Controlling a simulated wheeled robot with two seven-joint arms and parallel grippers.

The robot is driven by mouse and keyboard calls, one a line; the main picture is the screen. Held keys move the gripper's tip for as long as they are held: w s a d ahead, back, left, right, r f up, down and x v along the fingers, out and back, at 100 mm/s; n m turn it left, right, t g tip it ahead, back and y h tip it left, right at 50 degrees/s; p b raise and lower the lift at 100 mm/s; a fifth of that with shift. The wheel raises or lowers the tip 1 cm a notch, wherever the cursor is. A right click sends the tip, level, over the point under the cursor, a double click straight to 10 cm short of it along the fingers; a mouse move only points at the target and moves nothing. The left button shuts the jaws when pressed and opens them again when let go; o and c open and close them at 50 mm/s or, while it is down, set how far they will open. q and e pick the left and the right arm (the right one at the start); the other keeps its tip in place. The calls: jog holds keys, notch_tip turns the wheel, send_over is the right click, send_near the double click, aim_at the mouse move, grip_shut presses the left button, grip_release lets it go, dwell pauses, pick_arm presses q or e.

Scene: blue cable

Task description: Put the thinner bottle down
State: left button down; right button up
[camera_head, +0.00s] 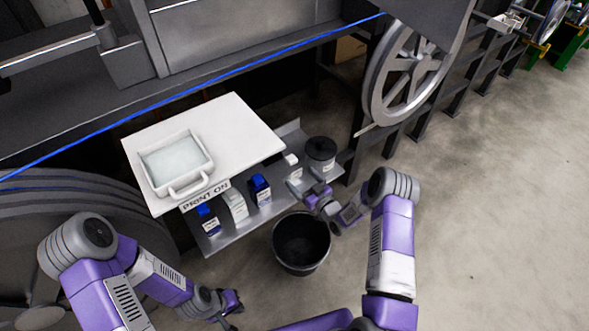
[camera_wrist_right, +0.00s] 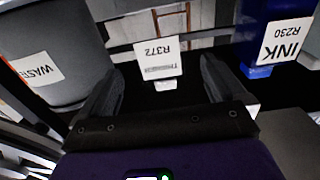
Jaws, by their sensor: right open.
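The white thinner bottle (camera_head: 291,160) is at the right part of the grey shelf, beside the black-lidded waste can. In the right wrist view its label (camera_wrist_right: 157,60) reads upside down, with a small white part below it. My right gripper (camera_head: 312,184) is open in front of the bottle. In the wrist view the bottle lies ahead between the two spread fingers (camera_wrist_right: 158,90), with no visible grip on it. Whether its base rests on the shelf is not clear. My left gripper (camera_head: 232,306) is low at the bottom, away from the shelf; its jaw opening is too small to tell.
The waste can (camera_head: 321,150) and blue ink bottle (camera_head: 260,188) flank the thinner. More bottles (camera_head: 235,205) stand left on the shelf (camera_head: 225,238). A black bin (camera_head: 301,245) stands below in front. A white table (camera_head: 240,125) with a tray (camera_head: 175,162) overhangs the shelf.

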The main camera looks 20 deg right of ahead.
jog(key=s+a+f+m+g+h, duration=0.1)
jog(key=s+a+f+m+g, duration=0.15)
jog(key=s+f+g, duration=0.4)
jog(key=s+a+f+m+g+h, duration=0.1)
jog(key=s+a+f+m+g, duration=0.2)
jog(key=s, duration=0.7)
jog(key=s+a+g, duration=0.3)
jog(key=s, duration=0.5)
jog(key=s+a+r+m+g, duration=0.1)
jog(key=s+g, duration=0.3)
jog(key=s, duration=0.4)
jog(key=shift+s+a+p, duration=0.35)
jog(key=shift+s+a, duration=0.05)
jog(key=shift+a, duration=0.5)
jog(key=shift+r, duration=0.1)
